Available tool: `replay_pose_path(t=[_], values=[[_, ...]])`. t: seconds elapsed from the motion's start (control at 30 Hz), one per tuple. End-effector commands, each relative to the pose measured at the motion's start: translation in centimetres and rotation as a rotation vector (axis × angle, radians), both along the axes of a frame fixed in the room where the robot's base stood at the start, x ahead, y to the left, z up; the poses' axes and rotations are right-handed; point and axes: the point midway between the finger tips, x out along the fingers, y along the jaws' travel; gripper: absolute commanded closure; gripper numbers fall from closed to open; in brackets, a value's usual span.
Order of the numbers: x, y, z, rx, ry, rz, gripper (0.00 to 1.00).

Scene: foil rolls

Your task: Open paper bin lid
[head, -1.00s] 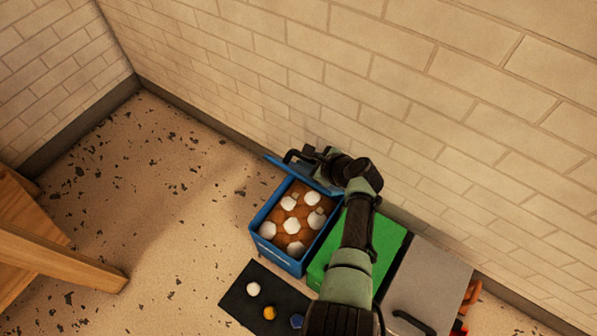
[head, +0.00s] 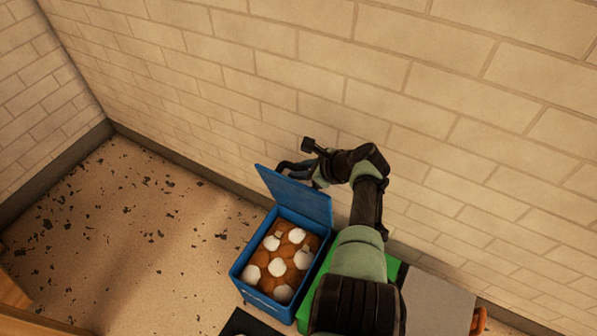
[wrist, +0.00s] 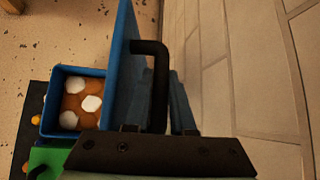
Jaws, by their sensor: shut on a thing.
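The blue bin (head: 245,272) stands on the floor by the wall, holding several white lumps on a brown fill. Its blue lid (head: 290,198) is raised on the wall side and stands steeply tilted, with the bin's mouth uncovered. The lid's black handle (wrist: 156,88) sticks out on the lid's wall side. My gripper (head: 304,170) is behind the lid's upper part and shut on the handle. The lid partly hides the fingers in the head view, so the exact grip is hard to see. In the wrist view the lid (wrist: 122,65) stands edge-on beside the handle.
A green bin (head: 398,270) stands right beside the blue one, partly under my arm, with a grey-lidded bin (head: 437,305) further right. The brick wall (head: 440,130) is close behind my gripper. A dark mat (head: 240,322) lies in front. Floor to the left is clear.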

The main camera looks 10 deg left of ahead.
Motion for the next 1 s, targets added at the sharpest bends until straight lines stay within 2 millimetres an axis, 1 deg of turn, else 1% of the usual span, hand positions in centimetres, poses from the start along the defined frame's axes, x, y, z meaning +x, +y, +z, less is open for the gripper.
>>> replay_pose_path(t=[0.23,0.27,0.3,0.33,0.67,0.87,1.0], values=[[0.1,-0.1,0.0,-0.002,-0.002,0.0,1.0],[0.1,-0.1,0.0,-0.002,-0.002,0.0,0.74],[0.1,-0.1,0.0,-0.002,-0.002,0.0,0.67],[0.0,-0.1,0.0,-0.002,-0.002,0.0,0.66],[0.0,-0.1,0.2,-0.001,-0.002,-0.001,0.66],[-0.6,-1.2,1.8,0.001,-0.002,-0.003,0.66],[-1.5,-2.6,3.6,0.0,-0.002,-0.003,0.66]])
